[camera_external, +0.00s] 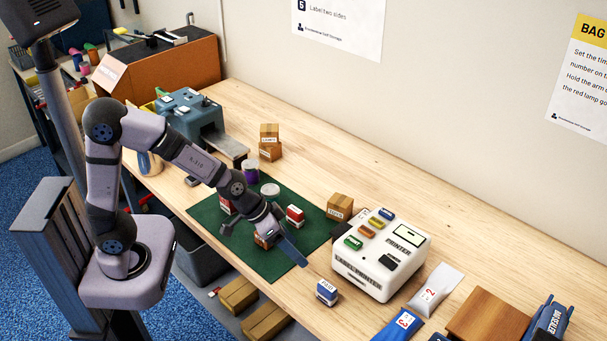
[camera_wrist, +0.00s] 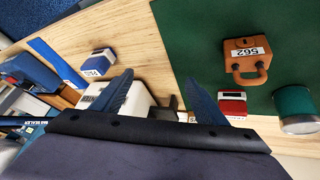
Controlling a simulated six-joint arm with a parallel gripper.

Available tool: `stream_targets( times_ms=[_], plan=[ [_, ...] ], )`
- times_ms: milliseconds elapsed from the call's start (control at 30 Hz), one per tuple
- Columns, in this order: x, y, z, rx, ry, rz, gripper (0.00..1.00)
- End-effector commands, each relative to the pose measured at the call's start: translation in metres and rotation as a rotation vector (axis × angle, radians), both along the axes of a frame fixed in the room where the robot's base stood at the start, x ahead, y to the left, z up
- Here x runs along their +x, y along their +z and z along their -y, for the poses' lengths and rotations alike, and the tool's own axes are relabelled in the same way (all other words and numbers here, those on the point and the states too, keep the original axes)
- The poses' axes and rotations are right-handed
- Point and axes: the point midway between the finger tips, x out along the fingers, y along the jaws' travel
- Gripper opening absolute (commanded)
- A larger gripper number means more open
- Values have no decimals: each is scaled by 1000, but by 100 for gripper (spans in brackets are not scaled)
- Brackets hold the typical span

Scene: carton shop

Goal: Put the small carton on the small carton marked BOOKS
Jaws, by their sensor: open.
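Two small brown cartons stand stacked near the wall in the external view, an upper carton (camera_external: 269,130) on a lower carton (camera_external: 270,151). A third small carton (camera_external: 339,206) stands alone to the left of the printer. All carry white labels too small to read surely, so I cannot tell which says BOOKS. My gripper (camera_external: 262,243) is open and empty over the front of the green mat (camera_external: 222,235), apart from all three cartons.
An orange padlock marked 502 (camera_wrist: 250,55), a red-and-white stamp (camera_external: 295,214) and a tin (camera_wrist: 293,107) lie on the mat. The white printer (camera_external: 375,265) and blue PAID stamp (camera_external: 327,292) stand to the right.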

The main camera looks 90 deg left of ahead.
Motion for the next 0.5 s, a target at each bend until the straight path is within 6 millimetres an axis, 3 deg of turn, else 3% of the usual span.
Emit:
stream_targets(
  times_ms=[33, 100, 200, 300, 400, 500],
  plan=[
    [-27, -7, 26, -12, -78, -75, 67],
    [-66, -17, 50, -16, -165, -187, 67],
    [-117, -27, 67, 2, -254, -329, 67],
    [-156, -32, 71, 31, -308, -437, 67],
    [-182, -34, 70, 57, -338, -508, 67],
    [-194, -34, 68, 73, -352, -544, 67]
  ],
)
